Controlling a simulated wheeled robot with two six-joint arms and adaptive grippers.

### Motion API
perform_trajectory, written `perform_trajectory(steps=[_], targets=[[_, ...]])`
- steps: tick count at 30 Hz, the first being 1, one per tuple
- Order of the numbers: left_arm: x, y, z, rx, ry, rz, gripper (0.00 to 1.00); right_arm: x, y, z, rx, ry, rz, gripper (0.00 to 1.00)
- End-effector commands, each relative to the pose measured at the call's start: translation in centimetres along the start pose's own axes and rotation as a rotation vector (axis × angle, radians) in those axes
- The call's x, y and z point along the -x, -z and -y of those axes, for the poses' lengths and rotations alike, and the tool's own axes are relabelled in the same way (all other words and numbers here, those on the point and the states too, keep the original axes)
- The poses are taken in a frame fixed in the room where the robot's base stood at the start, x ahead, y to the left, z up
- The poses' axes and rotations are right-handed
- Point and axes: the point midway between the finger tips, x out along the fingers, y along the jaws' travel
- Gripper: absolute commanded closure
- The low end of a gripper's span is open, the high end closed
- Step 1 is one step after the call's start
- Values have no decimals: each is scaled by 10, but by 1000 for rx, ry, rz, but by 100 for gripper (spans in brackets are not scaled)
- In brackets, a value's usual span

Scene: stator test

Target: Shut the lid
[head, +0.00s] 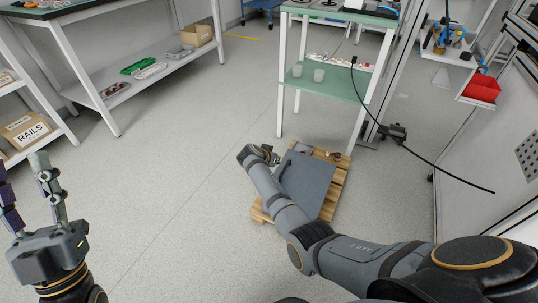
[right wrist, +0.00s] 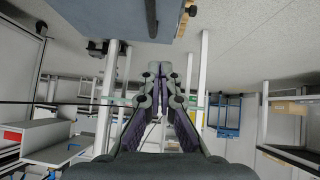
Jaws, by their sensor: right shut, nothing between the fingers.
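A flat blue-grey panel, which looks like the lid (head: 308,174), lies over a wooden pallet (head: 339,187) on the floor. I cannot tell how far open it stands. My right gripper (head: 268,154) is beside the panel's far left corner, and my forearm crosses in front of the panel's left side. In the right wrist view the gripper's fingers (right wrist: 152,72) are together and empty, with the blue-grey surface (right wrist: 100,17) at the top of the picture, apart from them. My left gripper (head: 22,168) is at the left edge, fingers spread and empty, far from the lid.
A green-topped table (head: 345,16) with a lower shelf (head: 325,84) stands just behind the pallet. A black cable (head: 420,153) hangs to its right. A long workbench (head: 85,10) and a shelf with a cardboard box (head: 25,130) are at left. The floor between is clear.

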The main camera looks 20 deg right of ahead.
Motion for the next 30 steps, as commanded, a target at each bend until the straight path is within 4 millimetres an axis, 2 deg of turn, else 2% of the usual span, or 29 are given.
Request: perform_trajectory(steps=[8, 15, 19, 24, 30], targets=[[26, -75, 2, 24, 17, 350, 60, 20, 1, 2, 0, 1, 1, 100], [69, -130, 0, 46, 23, 640, 60, 37, 0, 3, 0, 0, 1, 100], [94, -152, -2, 58, 25, 776, 60, 45, 1, 3, 0, 1, 1, 100], [119, -168, -4, 68, 25, 894, 60, 51, 0, 4, 0, 0, 0, 100], [130, -175, -5, 72, 24, 941, 60, 53, 0, 4, 1, -1, 0, 100]])
